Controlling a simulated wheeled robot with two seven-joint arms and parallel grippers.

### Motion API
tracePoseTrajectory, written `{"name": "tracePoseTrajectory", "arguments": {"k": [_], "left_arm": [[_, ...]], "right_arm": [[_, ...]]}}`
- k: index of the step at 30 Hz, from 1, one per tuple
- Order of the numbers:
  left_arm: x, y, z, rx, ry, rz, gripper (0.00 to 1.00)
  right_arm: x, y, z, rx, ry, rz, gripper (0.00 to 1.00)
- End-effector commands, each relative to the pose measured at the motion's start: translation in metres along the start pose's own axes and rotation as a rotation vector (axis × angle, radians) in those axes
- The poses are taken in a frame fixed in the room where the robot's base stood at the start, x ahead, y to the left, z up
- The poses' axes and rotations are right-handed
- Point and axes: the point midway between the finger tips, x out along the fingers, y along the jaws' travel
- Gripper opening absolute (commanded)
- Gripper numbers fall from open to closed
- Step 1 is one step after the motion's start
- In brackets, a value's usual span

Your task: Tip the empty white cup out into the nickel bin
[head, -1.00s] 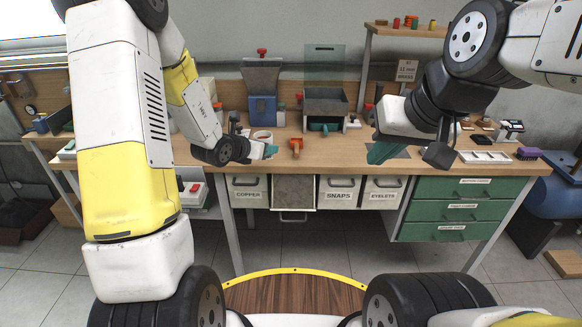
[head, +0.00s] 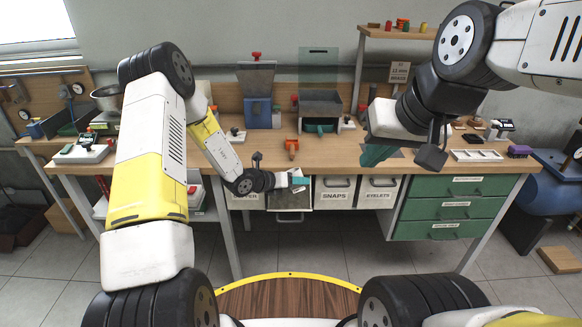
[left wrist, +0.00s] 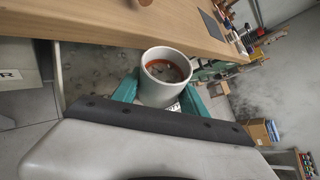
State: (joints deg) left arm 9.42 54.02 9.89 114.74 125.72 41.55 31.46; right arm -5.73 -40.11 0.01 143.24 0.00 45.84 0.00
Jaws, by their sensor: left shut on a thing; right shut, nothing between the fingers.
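My left gripper (head: 301,183) is shut on the white cup (left wrist: 158,93), which sits between its teal fingers in the left wrist view. The cup's mouth faces up and shows reddish-brown contents or an inner surface; I cannot tell which. In the head view the cup is hard to make out. The gripper is in front of the bench, over a pulled-out grey bin (head: 290,202) between the copper and snaps bins. That bin's label is not readable, so I cannot confirm it is nickel. My right gripper (head: 376,154) is shut and empty above the bench's right half.
The snaps bin (head: 335,193) and eyelets bin (head: 378,193) are closed on the right. Green drawers (head: 449,208) stand further right. An orange tool (head: 291,147), a blue hopper machine (head: 259,111) and a grey hopper (head: 320,104) stand on the bench.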

Motion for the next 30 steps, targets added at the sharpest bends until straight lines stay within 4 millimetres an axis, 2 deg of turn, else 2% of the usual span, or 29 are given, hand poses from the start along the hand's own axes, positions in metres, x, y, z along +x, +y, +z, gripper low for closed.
{"name": "tracePoseTrajectory", "arguments": {"k": [17,30], "left_arm": [[0.009,-0.007,-0.020,-0.628,0.091,-0.344,0.06],[0.001,0.002,-0.002,-1.145,0.162,-0.628,0.06]], "right_arm": [[0.000,0.000,0.000,0.000,0.000,0.000,0.00],[0.000,0.000,0.000,0.000,0.000,0.000,0.00]]}}
